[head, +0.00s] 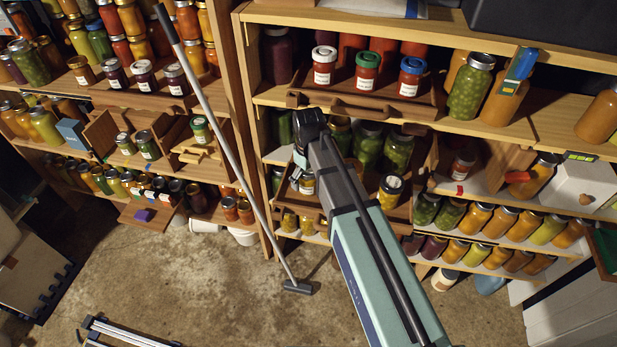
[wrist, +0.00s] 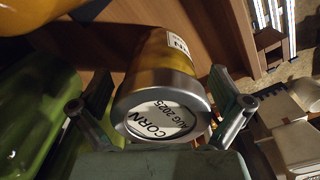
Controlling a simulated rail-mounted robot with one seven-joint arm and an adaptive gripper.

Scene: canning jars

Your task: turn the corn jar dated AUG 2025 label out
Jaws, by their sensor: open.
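The corn jar (wrist: 166,88) is in the middle of the wrist view, its lid facing the camera. It has yellow contents, a grey metal ring and a white lid disc printed CORN AUG 2025, which reads slanted. Part of a white side label (wrist: 180,46) shows at its far upper right; the rest is out of sight. My gripper (wrist: 160,92) is open with one finger on each side of the jar; I cannot tell if they touch it. In the head view my gripper (head: 301,158) is at the middle shelf, above a small yellow jar (head: 307,184), probably the same one.
Green jars (wrist: 35,115) stand close on the left in the wrist view. A wooden board (wrist: 205,30) is beyond the jar.

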